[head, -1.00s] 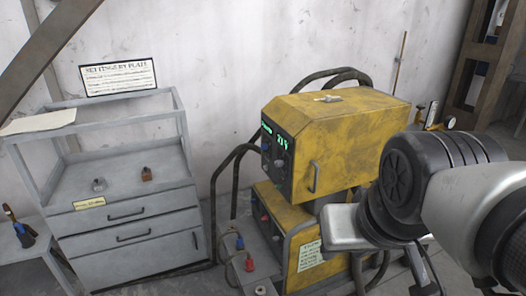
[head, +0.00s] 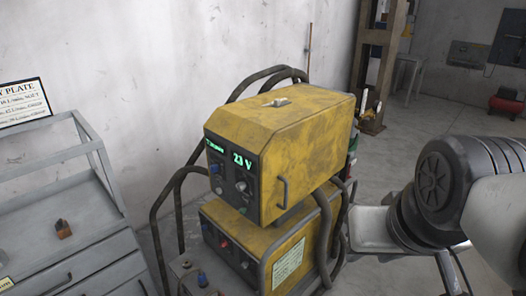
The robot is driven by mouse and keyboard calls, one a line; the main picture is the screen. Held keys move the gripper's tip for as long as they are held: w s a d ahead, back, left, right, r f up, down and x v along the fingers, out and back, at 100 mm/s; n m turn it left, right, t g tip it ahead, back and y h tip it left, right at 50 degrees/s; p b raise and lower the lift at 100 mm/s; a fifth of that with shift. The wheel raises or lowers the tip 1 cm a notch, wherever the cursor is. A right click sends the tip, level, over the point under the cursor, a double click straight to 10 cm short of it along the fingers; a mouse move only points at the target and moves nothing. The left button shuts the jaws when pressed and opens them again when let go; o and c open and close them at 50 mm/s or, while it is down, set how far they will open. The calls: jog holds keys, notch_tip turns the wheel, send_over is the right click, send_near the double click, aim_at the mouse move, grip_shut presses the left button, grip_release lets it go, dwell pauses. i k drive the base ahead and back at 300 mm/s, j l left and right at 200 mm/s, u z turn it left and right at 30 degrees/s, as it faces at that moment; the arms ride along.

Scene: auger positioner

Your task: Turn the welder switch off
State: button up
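The yellow welder (head: 290,130) stands in the middle of the head view, its upper box on a lower yellow unit (head: 262,240). Its dark front panel faces left and carries a lit green display (head: 243,161) reading 23 V, with several knobs. A blue knob (head: 214,168) is at the panel's left. The lower unit's front has a small red control (head: 224,242). I cannot tell which control is the switch or its position. My arm is at the right, apart from the welder's front. My gripper's fingertips cannot be made out.
A grey shelf cabinet (head: 85,240) with a small brown item (head: 63,229) stands at the left. Thick dark cables (head: 165,190) loop behind and beside the welder. A wooden post (head: 375,65) stands behind right. Open floor (head: 430,110) lies at the back right.

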aim_at(225, 243)
jog(key=i+j+z, duration=0.1)
jog(key=j, duration=0.8)
jog(key=i+j+z, duration=0.15)
jog(key=j, duration=0.75)
